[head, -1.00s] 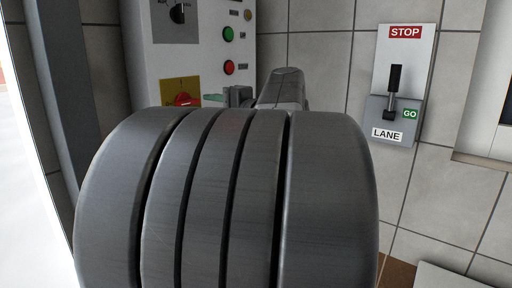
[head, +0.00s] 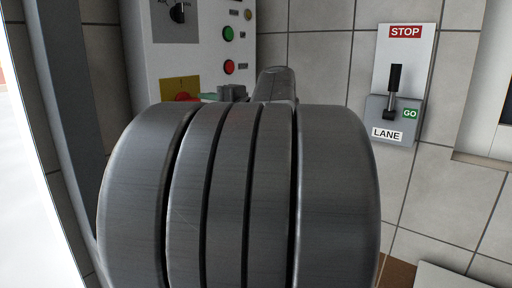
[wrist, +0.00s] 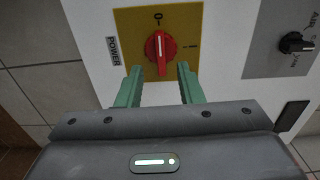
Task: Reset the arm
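My gripper (wrist: 158,84) shows in the wrist view with its two green fingers apart and nothing between them. A red rotary power switch (wrist: 159,46) on a yellow plate (wrist: 190,20) lies just beyond the fingertips, its white mark upright toward "0". In the head view my own grey arm fills the middle and hides most of my gripper; a bit of it shows by the red switch (head: 187,97), which is partly covered.
The white control panel (head: 203,50) carries a green button (head: 228,33), a red button (head: 229,67) and a black selector (head: 180,12). A lane lever (head: 393,90) on the tiled wall right points down at GO.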

